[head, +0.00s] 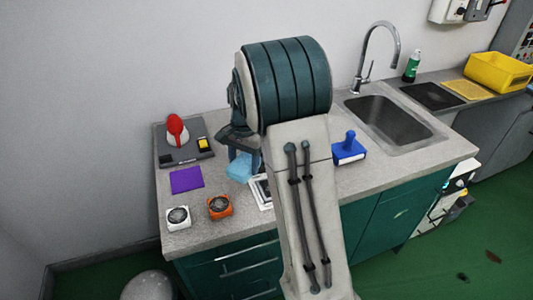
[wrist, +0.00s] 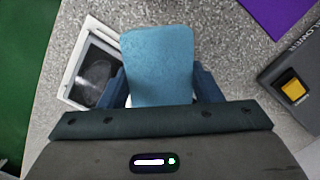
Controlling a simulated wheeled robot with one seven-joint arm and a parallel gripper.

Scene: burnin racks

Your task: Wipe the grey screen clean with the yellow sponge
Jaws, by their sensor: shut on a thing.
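My gripper (wrist: 160,95) is shut on a light blue sponge (wrist: 158,60), which also shows in the head view (head: 239,167). The held sponge is blue; I make out no yellow sponge. A white-framed device with a dark grey screen (wrist: 92,75) lies on the counter, left of the sponge in the wrist view. A paler oval smudge shows on its screen. In the head view my arm hides most of the device (head: 260,192). The sponge partly overlaps its right side in the wrist view; I cannot tell whether they touch.
The speckled counter (head: 210,230) carries a purple cloth (head: 187,179), a grey blower unit (head: 183,151) with a red part, a white gauge (head: 178,216), an orange gauge (head: 220,206) and a blue-handled tool (head: 349,149). A sink (head: 390,120) and yellow bin (head: 498,71) stand right.

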